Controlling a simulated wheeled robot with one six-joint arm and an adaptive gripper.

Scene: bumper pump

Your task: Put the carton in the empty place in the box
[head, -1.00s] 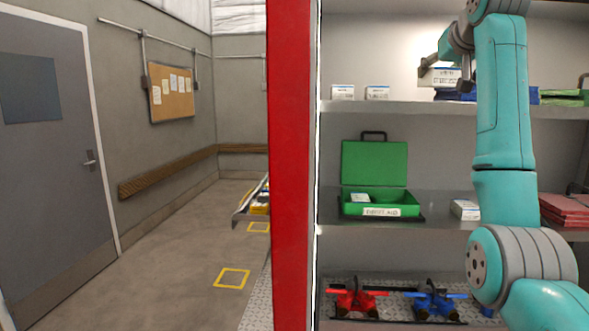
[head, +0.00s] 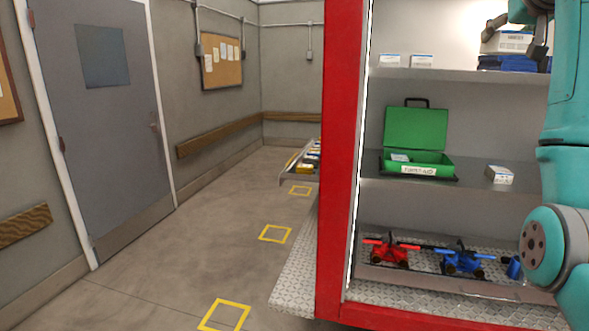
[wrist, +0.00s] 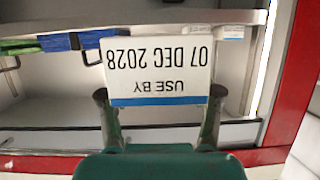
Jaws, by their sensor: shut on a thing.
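My gripper (head: 520,42) is high at the upper right of the head view, in front of the top shelf. It is shut on a white carton (head: 503,43). In the wrist view the carton (wrist: 157,65) is between the fingers of my gripper (wrist: 159,96); its face reads "USE BY 07 DEC 2028", upside down, with a blue band. The open green box (head: 417,137), labelled "FIRST AID", stands on the middle shelf, lower and to the left of my gripper. A small white carton (head: 400,158) shows at the left inside it; the rest of its inside is largely hidden.
Another white carton (head: 499,174) lies right of the box on the middle shelf (head: 470,193). Two small cartons (head: 422,61) and a blue case (head: 508,64) are on the top shelf. Red (head: 391,251) and blue (head: 464,261) fittings sit below. A red post (head: 343,160) borders the shelves' left.

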